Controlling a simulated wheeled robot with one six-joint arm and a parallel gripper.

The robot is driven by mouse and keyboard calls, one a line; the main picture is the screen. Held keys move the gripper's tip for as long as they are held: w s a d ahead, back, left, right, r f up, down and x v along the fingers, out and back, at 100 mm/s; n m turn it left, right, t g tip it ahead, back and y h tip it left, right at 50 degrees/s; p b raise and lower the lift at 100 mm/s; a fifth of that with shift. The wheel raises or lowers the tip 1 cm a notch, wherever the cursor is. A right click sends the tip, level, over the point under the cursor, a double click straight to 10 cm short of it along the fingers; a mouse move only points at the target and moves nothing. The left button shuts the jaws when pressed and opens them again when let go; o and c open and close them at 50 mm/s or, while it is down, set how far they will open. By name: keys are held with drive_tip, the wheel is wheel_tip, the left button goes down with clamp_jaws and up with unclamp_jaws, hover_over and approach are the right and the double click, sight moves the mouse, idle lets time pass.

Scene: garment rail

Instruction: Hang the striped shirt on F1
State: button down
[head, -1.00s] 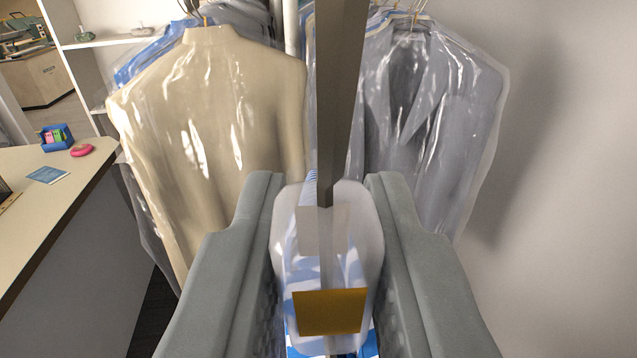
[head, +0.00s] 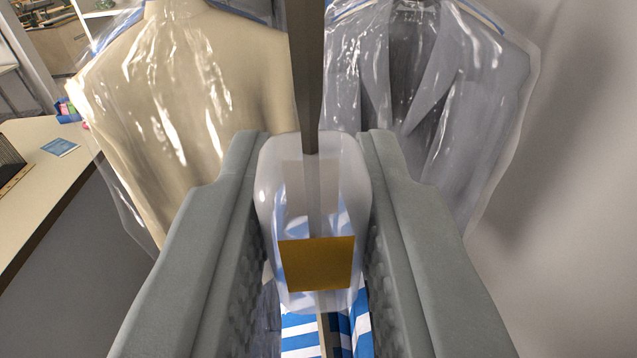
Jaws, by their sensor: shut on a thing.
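My gripper (head: 312,150) is in the middle of the head view, its two grey fingers on either side of a translucent whitish piece (head: 268,190) with a brown-orange tag. The striped shirt (head: 300,335), blue and white, shows below and through this piece, hanging between the fingers. Most of the shirt is hidden by the fingers and tag. A dark upright bar (head: 306,70) runs down from the top edge to the held piece. The hanging place named in the task cannot be made out.
A beige garment (head: 190,110) in clear plastic hangs at left, and a grey jacket (head: 430,110) in clear plastic at right, both ahead of my gripper. A counter (head: 60,190) with a blue card (head: 60,147) stands at left. A bare wall (head: 580,200) is at right.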

drive_tip(key=w, duration=3.9)
idle(2.4)
drive_tip(key=shift+w+r, duration=0.1)
drive_tip(key=shift+w, duration=0.4)
idle(0.5)
drive_tip(key=shift+w, duration=0.7)
drive_tip(key=shift+w, duration=0.1)
